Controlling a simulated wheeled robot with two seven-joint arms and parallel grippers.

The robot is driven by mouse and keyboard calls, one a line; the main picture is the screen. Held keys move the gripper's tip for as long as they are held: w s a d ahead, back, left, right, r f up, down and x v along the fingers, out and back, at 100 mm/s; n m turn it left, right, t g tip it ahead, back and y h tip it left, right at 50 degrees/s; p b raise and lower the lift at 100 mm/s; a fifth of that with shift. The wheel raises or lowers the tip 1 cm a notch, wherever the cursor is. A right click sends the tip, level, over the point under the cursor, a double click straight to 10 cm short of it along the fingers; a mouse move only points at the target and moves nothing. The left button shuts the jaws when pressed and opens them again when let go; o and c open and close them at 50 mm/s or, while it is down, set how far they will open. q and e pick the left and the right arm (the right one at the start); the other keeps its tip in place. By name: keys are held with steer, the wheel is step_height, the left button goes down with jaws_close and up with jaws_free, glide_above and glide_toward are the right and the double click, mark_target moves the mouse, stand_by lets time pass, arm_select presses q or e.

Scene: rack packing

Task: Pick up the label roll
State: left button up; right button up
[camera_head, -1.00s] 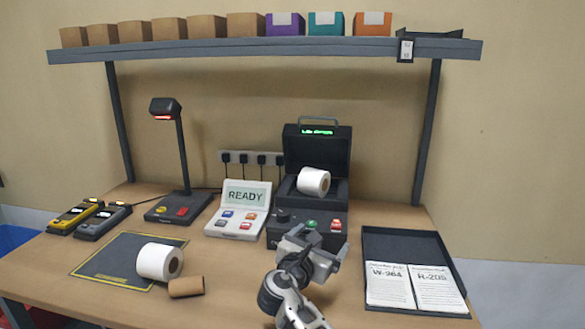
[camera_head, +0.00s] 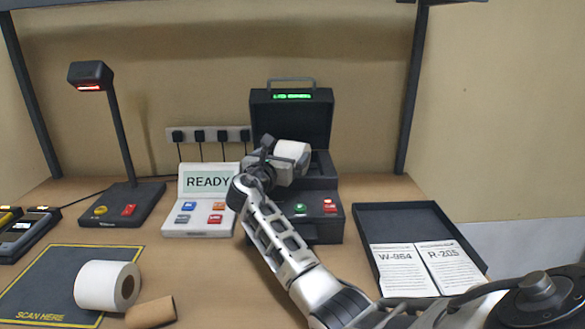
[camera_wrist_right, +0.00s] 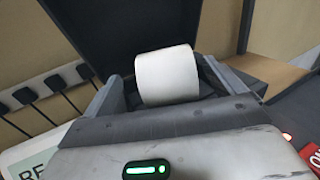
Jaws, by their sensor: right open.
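A white label roll (camera_head: 292,151) sits in the open black label printer (camera_head: 318,185). My right gripper (camera_head: 287,163) is at this roll, open, and its body partly hides the roll in the head view. In the right wrist view the roll (camera_wrist_right: 167,75) is straight ahead, between dark parts on its left and right; I cannot tell whether the fingers touch it. A second white roll (camera_head: 103,285) lies on its side on the dark scan mat (camera_head: 50,275) at the front left. My left gripper is not in view.
A brown cardboard core (camera_head: 150,311) lies beside the second roll. A READY panel (camera_head: 208,182) and a scanner stand (camera_head: 122,150) are left of the printer. A black tray (camera_head: 402,217) with two printed cards is at the right. Shelf posts stand on both sides.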

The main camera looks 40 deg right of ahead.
mark_target(289, 149)
steer(key=b+x, duration=0.4)
steer(key=x, duration=0.1)
steer(key=shift+s+d, duration=0.15)
steer(key=shift+s, duration=0.15)
steer(key=shift+w+d+r+b, duration=0.1)
steer(key=shift+w+d+b, duration=0.1)
steer(key=shift+b, duration=0.15)
steer(key=shift+r, duration=0.15)
steer(key=c, duration=1)
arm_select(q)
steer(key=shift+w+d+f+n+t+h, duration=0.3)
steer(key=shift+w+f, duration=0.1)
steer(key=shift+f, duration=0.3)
arm_select(e)
steer(key=c, duration=0.4)
steer(key=shift+r, duration=0.1)
